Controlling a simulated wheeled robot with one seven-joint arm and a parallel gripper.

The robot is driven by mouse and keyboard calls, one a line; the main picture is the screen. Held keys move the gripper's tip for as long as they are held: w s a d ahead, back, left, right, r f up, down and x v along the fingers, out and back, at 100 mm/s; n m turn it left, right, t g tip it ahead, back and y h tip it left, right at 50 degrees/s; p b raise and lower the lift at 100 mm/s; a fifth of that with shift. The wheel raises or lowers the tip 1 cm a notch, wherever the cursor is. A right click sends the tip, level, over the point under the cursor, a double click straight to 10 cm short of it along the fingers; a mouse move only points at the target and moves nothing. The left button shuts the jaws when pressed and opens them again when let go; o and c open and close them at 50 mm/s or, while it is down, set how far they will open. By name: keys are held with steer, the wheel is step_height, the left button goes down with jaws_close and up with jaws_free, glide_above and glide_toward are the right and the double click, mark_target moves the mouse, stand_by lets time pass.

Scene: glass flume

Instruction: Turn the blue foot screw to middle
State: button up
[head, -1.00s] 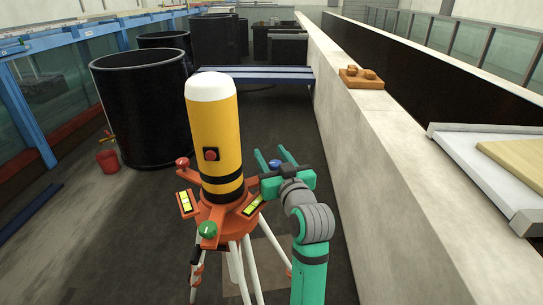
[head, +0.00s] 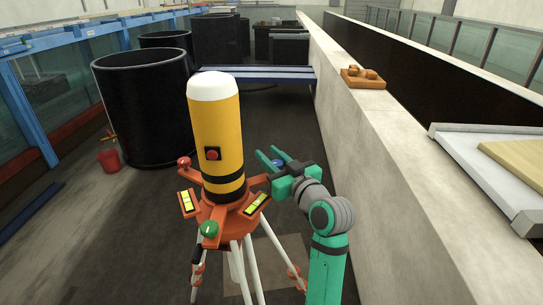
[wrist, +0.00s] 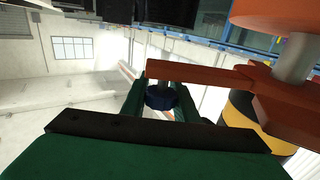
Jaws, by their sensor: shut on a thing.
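The blue foot screw (head: 278,163) sits at the end of the right arm of an orange tripod base (head: 225,212). It also shows in the wrist view (wrist: 161,97) as a dark blue knob under an orange arm. My green gripper (head: 270,160) has come in from the right and is shut on the blue screw, one finger on each side of it. A yellow cylinder (head: 216,135) with a white top stands on the base. A red foot screw (head: 184,162) and a green foot screw (head: 209,229) are on the other arms. Two yellow level vials (head: 188,203) (head: 257,203) sit on the base.
The base stands on white tripod legs (head: 239,272). A long concrete wall (head: 390,170) runs close on the right, with an orange block (head: 363,78) on top. Black tanks (head: 146,110) and a red bucket (head: 109,159) stand at the left.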

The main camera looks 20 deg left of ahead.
mark_target(263, 175)
steer(key=shift+s+a+n+g+y, duration=0.1)
steer(key=shift+s+n+g+y, duration=0.45)
steer(key=shift+n+g, duration=2.35)
steer(key=shift+s+n+g+y, duration=0.1)
steer(key=shift+s+n+g, duration=1.3)
steer(key=shift+g, duration=2.65)
steer(key=shift+s+a+n+g+y, duration=0.1)
steer(key=shift+s+n+g+y, duration=0.2)
steer(key=shift+n+g, duration=2.85)
steer(key=shift+m+g, duration=0.25)
steer(key=shift+g, duration=0.15)
steer(key=o, duration=1.1)
steer(key=shift+c, duration=0.2)
steer(key=shift+d, duration=0.1)
steer(key=v, duration=1)
steer(key=shift+w+d, duration=0.25)
